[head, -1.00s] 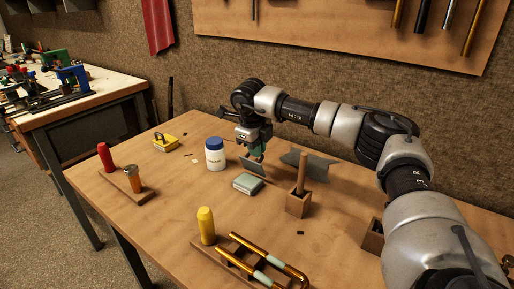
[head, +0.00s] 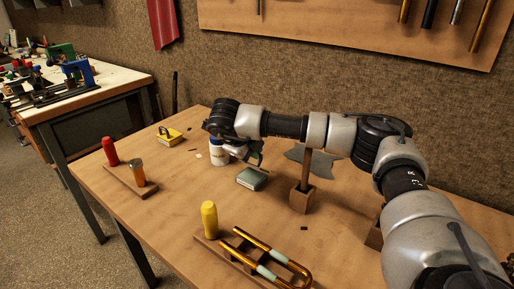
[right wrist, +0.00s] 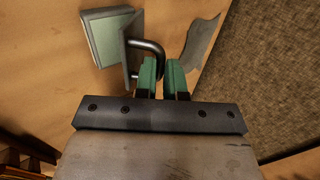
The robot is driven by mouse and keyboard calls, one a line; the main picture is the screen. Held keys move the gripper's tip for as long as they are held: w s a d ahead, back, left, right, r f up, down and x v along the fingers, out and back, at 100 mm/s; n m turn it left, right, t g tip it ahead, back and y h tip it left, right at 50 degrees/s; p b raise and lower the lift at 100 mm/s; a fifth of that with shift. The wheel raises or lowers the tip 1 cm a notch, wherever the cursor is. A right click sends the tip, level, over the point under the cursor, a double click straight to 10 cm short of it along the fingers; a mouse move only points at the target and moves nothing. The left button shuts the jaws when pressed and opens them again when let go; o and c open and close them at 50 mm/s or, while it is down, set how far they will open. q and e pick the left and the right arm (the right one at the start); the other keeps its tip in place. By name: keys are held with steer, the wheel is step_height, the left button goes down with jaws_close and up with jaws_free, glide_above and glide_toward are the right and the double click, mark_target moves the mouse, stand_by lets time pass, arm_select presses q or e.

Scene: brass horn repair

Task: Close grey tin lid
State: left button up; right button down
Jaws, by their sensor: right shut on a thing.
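The grey tin (head: 252,180) sits on the workbench, just below my right gripper (head: 256,158) in the head view. In the right wrist view the tin (right wrist: 106,40) shows its pale green face at top left. Its grey lid (right wrist: 132,42) is seen nearly edge-on beside it, standing at an angle and not flat on the tin. A dark curved handle (right wrist: 156,50) sticks out from the lid towards my right gripper (right wrist: 163,72). The green fingers are close together, shut on the handle; the exact contact is partly hidden. My left gripper is not in view.
A white jar (head: 217,152) stands partly behind my right wrist. A wooden block with an upright peg (head: 302,198) stands right of the tin, with a grey metal plate (head: 318,162) behind.

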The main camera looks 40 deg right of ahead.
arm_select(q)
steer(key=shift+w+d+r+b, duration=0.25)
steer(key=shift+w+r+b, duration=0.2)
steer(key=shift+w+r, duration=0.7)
arm_select(e)
steer(key=shift+s+a+f+t+h, duration=0.1)
steer(key=shift+a+f+t+h, duration=0.05)
steer(key=shift+a+h, duration=0.3)
steer(key=shift+s+a+f+t+h, duration=0.15)
steer(key=shift+a+h, duration=0.1)
steer(key=shift+h, duration=0.3)
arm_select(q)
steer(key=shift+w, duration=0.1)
arm_select(e)
steer(key=c, duration=1.2)
jaws_free()
steer(key=shift+a+r, duration=0.15)
steer(key=shift+a, duration=0.05)
arm_select(q)
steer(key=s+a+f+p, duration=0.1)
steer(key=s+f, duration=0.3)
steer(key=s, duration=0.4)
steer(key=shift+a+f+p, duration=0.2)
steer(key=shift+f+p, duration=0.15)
steer(key=shift+p, duration=0.5)
arm_select(e)
steer(key=v, duration=1)
